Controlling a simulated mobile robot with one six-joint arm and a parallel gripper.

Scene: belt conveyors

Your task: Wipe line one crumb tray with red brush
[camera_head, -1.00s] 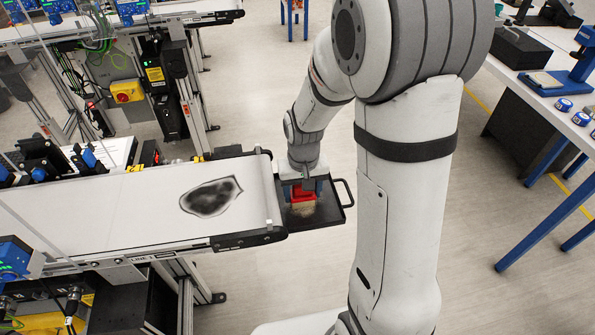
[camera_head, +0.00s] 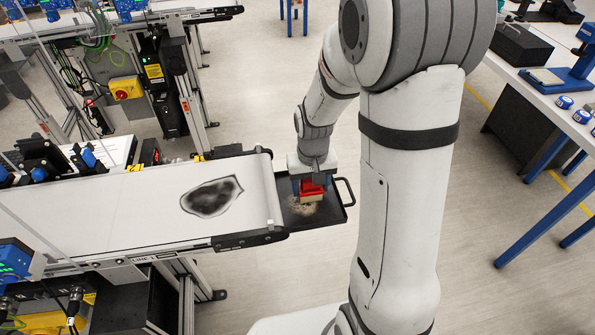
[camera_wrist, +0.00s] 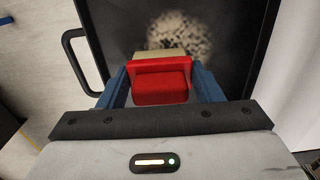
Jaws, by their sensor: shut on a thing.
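The crumb tray (camera_head: 334,214) is a black shallow tray with a handle, at the right end of the line 1 belt. A patch of pale crumbs (camera_head: 304,208) lies on it. In the wrist view the crumbs (camera_wrist: 180,34) spread just beyond the brush, on the dark tray floor (camera_wrist: 115,30). My gripper (camera_head: 312,186) is over the tray, its blue fingers shut on the red brush (camera_wrist: 160,82). The brush has a red body (camera_head: 313,187) and pale bristles (camera_wrist: 158,57) pointing at the tray. I cannot tell whether the bristles touch it.
The line 1 conveyor (camera_head: 130,215) carries a dark stain outlined on its white belt (camera_head: 212,196). A second conveyor (camera_head: 190,8) stands behind. A table with blue legs (camera_head: 560,85) is at the right. The floor (camera_head: 480,165) between is clear.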

